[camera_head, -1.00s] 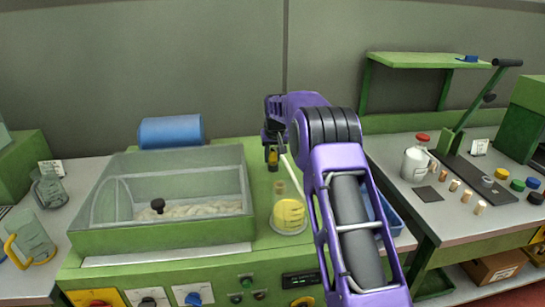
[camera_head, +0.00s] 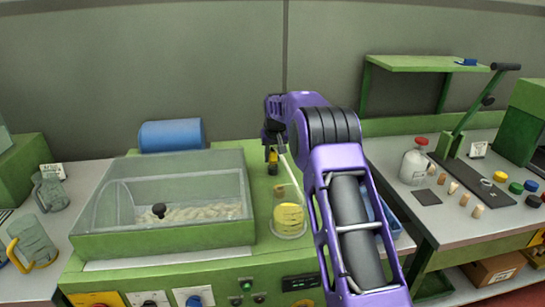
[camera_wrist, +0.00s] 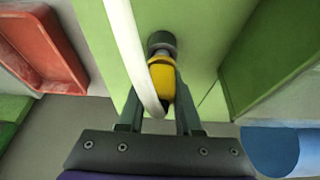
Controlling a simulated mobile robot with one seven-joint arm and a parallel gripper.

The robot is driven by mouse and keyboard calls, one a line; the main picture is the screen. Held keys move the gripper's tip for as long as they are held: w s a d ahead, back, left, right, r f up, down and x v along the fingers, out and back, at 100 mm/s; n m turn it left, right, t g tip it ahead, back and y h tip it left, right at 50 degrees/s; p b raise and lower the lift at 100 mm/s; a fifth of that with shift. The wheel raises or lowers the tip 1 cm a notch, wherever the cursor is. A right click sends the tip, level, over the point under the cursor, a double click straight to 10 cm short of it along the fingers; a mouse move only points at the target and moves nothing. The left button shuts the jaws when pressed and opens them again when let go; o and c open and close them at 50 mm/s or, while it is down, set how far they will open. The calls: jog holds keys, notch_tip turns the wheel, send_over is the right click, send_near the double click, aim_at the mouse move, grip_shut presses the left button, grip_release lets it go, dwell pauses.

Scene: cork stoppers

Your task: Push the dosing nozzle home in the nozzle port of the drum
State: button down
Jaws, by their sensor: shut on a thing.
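My gripper (camera_wrist: 159,100) is shut on the yellow dosing nozzle (camera_wrist: 162,84). In the wrist view the nozzle's grey-blue tip points at a dark grey round nozzle port (camera_wrist: 161,40) on a green surface. The tip overlaps the port's edge, but I cannot tell whether it is inside or how deep. A white hose (camera_wrist: 127,40) crosses in front of the nozzle. In the head view the yellow nozzle (camera_head: 272,158) shows below my gripper (camera_head: 271,143), above the green machine top.
A flask of yellow liquid (camera_head: 289,220) stands just in front, joined to the hose. Left of it is a clear-lidded trough (camera_head: 165,225) with pale contents. A blue cylinder (camera_head: 171,135) lies behind the trough. A blue bin (camera_head: 386,222) is to the right, partly behind my arm.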

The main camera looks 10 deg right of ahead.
jog(key=shift+r+p, duration=0.65)
jog(key=shift+r, duration=1.4)
jog(key=shift+r, duration=2.05)
jog(key=s+b, duration=0.4)
jog(key=s, duration=0.8)
jog(key=shift+f+b, duration=2.5)
jog(key=shift+f, duration=0.85)
jog(key=shift+f+b, duration=0.8)
jog(key=shift+f, duration=0.6)
